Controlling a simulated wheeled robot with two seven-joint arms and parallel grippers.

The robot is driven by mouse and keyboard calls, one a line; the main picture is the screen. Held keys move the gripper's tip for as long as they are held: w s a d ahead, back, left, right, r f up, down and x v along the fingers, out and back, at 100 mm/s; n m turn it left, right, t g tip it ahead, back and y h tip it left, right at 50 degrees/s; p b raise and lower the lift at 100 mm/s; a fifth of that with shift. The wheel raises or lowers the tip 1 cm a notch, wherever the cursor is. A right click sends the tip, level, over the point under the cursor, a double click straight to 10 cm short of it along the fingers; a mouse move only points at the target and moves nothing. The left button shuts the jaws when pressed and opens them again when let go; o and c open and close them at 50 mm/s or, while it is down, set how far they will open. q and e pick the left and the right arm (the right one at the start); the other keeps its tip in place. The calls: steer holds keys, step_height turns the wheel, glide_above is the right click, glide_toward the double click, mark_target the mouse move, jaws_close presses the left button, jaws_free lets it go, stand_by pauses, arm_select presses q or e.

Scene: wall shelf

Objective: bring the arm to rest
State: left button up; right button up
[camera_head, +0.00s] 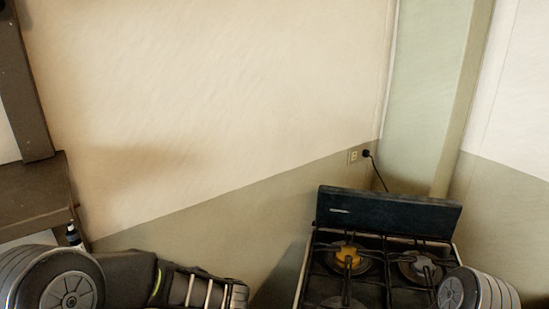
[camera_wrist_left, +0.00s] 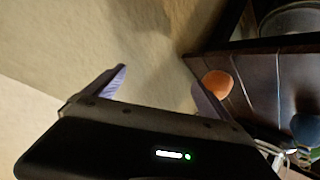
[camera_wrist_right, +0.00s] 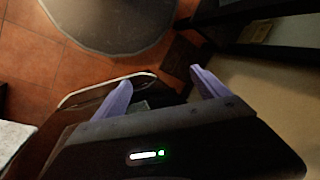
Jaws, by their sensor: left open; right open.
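My left gripper (camera_wrist_left: 162,88) shows in the left wrist view with its two pale purple fingers spread wide and nothing between them. An orange rounded thing (camera_wrist_left: 217,83) on a dark surface appears beside its right finger; I cannot tell whether they touch. My right gripper (camera_wrist_right: 162,84) shows in the right wrist view, fingers apart and empty, above a tiled floor. In the head view my left arm reaches in at the lower left and part of my right arm shows at the lower right. Neither pair of fingers shows there.
A black gas stove (camera_head: 388,211) with its lid up stands at the right, close to my right arm. A dark wooden shelf (camera_head: 35,195) and a small dark bottle (camera_head: 73,235) are at the left, near my left arm. The wall between is bare.

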arm_select(q)
steer(key=w+d+f+m+t+h, duration=0.3)
steer(key=d+f+m+h, duration=0.15)
steer(key=d+f, duration=0.25)
steer(key=s+d+f+m+g+h+b, duration=0.1)
steer(key=s+d+f+m+h, duration=0.15)
steer(key=d+f, duration=0.2)
steer(key=s+d+f+m+g+h, duration=0.1)
steer(key=s+d+f+m+h, duration=0.15)
steer(key=f, duration=0.35)
steer(key=s+d+f+m+g+h, duration=0.1)
steer(key=s+f+g, duration=0.1)
steer(key=s+f, duration=0.3)
steer(key=s+d+f+m+g+h+b, duration=0.1)
steer(key=s+f, duration=0.4)
steer(key=s, duration=0.6)
steer(key=s+d+f+m+g+h+b, duration=0.1)
steer(key=s+d+f+m+g, duration=0.1)
steer(key=s+f, duration=0.3)
steer(key=s+g, duration=0.1)
steer(key=s, duration=0.2)
steer(key=shift+s+d+m+g+h, duration=0.2)
steer(key=shift+d+m+g+h, duration=0.05)
steer(key=shift+m+g+h, duration=0.15)
steer(key=shift+r, duration=0.1)
